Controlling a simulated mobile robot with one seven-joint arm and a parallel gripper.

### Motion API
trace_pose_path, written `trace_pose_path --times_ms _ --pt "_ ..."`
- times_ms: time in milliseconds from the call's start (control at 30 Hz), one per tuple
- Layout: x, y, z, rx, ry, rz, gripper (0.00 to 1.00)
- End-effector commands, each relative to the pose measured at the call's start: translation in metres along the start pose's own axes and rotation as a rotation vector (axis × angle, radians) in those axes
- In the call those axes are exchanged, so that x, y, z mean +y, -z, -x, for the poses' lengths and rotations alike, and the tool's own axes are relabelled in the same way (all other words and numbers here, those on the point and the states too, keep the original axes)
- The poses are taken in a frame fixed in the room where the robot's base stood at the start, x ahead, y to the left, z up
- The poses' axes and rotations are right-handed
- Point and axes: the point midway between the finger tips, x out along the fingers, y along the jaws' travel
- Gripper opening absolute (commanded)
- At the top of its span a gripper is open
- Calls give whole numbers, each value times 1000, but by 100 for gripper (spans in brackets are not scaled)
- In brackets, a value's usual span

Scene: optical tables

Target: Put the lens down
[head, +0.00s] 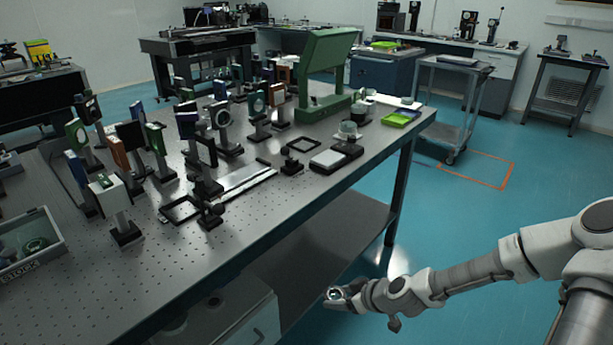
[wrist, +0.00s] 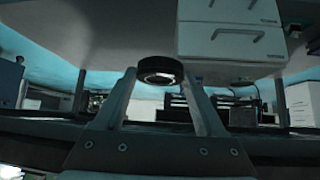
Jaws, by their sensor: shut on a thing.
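My gripper (head: 337,296) is beside the near optical table, below its top and out over the floor. It is shut on the lens (wrist: 160,70), which shows in the wrist view as a round piece with a thick black rim, between the two fingers (wrist: 163,80). In the head view the lens is too small to make out clearly. The perforated table top (head: 290,205) carries many mounted optics on its left and middle.
A grey bin (head: 28,245) stands at the table's left. A green stand (head: 322,75) and a green tray (head: 397,119) are at the far end. The front strip of the table top is bare. White drawers (head: 225,320) are under the table; they also show in the wrist view (wrist: 230,40).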

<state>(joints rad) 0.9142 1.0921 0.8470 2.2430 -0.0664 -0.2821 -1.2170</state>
Motion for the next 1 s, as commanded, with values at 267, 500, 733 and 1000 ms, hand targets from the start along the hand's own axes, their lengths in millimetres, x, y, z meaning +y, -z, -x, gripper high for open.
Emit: trace_pose_path --times_ms 267,500,733,1000 --pt "35 38 34 2 -262 -243 6" --pt "56 63 64 5 -426 -409 6" --pt "67 90 102 3 -534 -531 6" --pt "58 126 151 4 -528 -530 6"
